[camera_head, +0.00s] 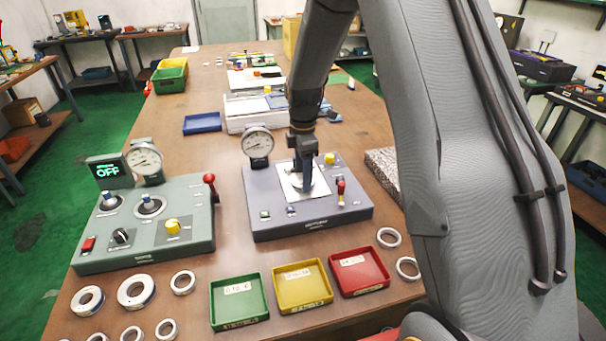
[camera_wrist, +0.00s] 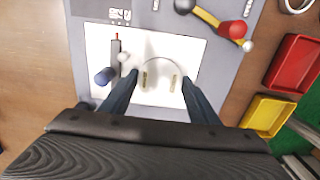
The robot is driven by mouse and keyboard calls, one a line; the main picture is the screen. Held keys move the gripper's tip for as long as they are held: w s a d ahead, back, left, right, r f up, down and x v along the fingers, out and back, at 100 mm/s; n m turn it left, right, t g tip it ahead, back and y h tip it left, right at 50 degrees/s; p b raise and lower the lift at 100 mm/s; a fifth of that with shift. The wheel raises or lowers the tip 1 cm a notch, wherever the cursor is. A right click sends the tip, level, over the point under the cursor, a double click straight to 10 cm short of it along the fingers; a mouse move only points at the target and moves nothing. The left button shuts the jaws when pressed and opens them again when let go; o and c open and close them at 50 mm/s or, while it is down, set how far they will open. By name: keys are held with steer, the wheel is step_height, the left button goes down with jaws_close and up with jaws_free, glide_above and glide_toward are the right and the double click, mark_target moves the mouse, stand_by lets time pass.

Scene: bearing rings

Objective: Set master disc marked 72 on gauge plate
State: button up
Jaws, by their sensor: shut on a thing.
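My gripper (camera_wrist: 158,88) is over the bright gauge plate (camera_wrist: 104,45) of the right-hand grey station. Its two fingers are closed on the sides of a pale disc (camera_wrist: 159,72), seen by its curved rim and two small brass-coloured marks. No number can be read on the disc. It lies over the plate, beside a small probe tip, and I cannot tell whether it touches the plate. In the head view my gripper (camera_head: 304,184) stands low over the same plate (camera_head: 290,184), and the disc cannot be made out there.
The station carries a dial gauge (camera_head: 257,143), a red-knobbed lever (camera_head: 341,189) and a yellow button (camera_head: 330,158). Green (camera_head: 238,302), yellow (camera_head: 302,286) and red (camera_head: 359,271) trays stand in front. Several loose rings (camera_head: 136,291) lie on the table. A green station (camera_head: 148,232) stands left.

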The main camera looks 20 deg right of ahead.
steer(key=shift+f, duration=0.1)
steer(key=o, duration=1.6)
steer(key=shift+f, duration=0.1)
step_height(320, 180, up, 7)
steer(key=shift+f+b, duration=0.15)
steer(key=shift+b, duration=0.7)
steer(key=shift+r, duration=0.6)
steer(key=shift+s, duration=0.1)
